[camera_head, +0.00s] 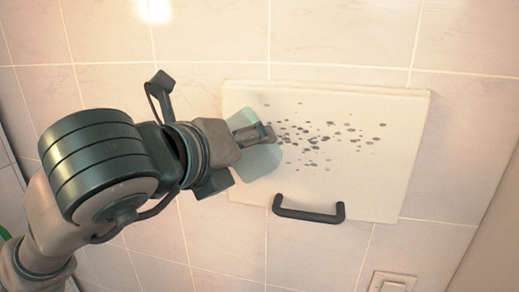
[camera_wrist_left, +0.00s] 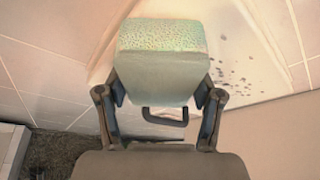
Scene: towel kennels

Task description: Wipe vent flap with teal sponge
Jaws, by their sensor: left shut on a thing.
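The vent flap (camera_head: 370,190) is a pale, near-square panel on the tiled wall, with a dark handle (camera_head: 308,215) at its lower edge. Dark spots (camera_head: 325,133) are spread over its upper and middle part. My left gripper (camera_head: 262,137) is shut on the teal sponge (camera_head: 262,163), in front of the flap's left part. In the left wrist view the sponge (camera_wrist_left: 162,75) sits between both fingers of the gripper (camera_wrist_left: 161,97), and spots show to its right. I cannot tell whether the sponge touches the flap. My right gripper is out of view.
Tiled wall (camera_head: 330,35) surrounds the flap. A pale switch plate (camera_head: 392,282) is at the lower right. A side wall (camera_head: 495,245) meets the tiles at the right. In the left wrist view, a pale block (camera_wrist_left: 12,145) stands at the lower left beside a dark brownish surface (camera_wrist_left: 55,155).

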